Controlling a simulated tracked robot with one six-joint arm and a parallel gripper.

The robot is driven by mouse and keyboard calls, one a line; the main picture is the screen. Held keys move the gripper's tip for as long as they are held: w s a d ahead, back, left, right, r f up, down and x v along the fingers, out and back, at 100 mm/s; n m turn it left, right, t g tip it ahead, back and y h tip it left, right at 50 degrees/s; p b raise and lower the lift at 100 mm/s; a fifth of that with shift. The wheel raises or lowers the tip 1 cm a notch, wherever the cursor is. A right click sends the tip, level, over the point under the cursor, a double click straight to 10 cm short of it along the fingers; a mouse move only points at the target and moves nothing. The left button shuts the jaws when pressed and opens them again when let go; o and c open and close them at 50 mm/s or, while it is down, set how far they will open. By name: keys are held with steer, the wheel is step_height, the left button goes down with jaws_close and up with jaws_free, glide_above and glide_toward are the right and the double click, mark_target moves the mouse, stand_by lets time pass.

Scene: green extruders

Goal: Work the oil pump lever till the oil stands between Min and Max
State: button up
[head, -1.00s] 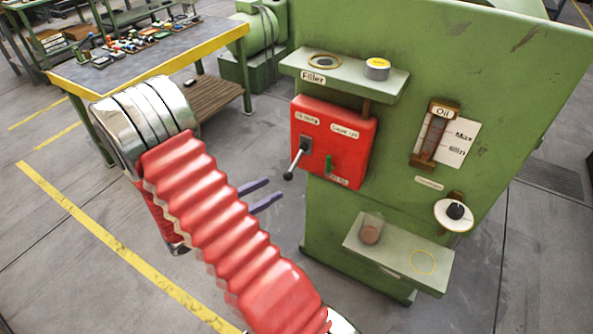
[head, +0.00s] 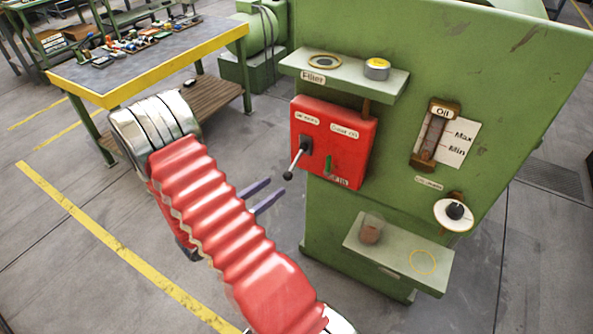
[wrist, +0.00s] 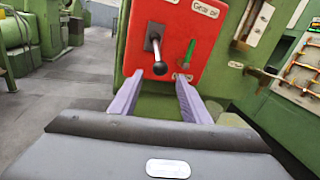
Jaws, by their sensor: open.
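My gripper (head: 276,186) is open and empty, in front of the red box, just left of and below the lever's ball. In the wrist view its two purple fingers (wrist: 160,76) stand apart, with the ball near their tips, not clearly between them. The oil gauge (head: 433,135) has Max and Min marks beside it; its oil level is too small to read surely.
A shelf (head: 345,75) juts out above the box. A lower shelf (head: 395,262) holds a glass cup (head: 370,231).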

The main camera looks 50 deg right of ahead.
mark_target(295, 162)
steer(key=s+d, duration=0.2)
steer(key=d, duration=0.9)
steer(key=shift+d, duration=0.35)
jaws_close()
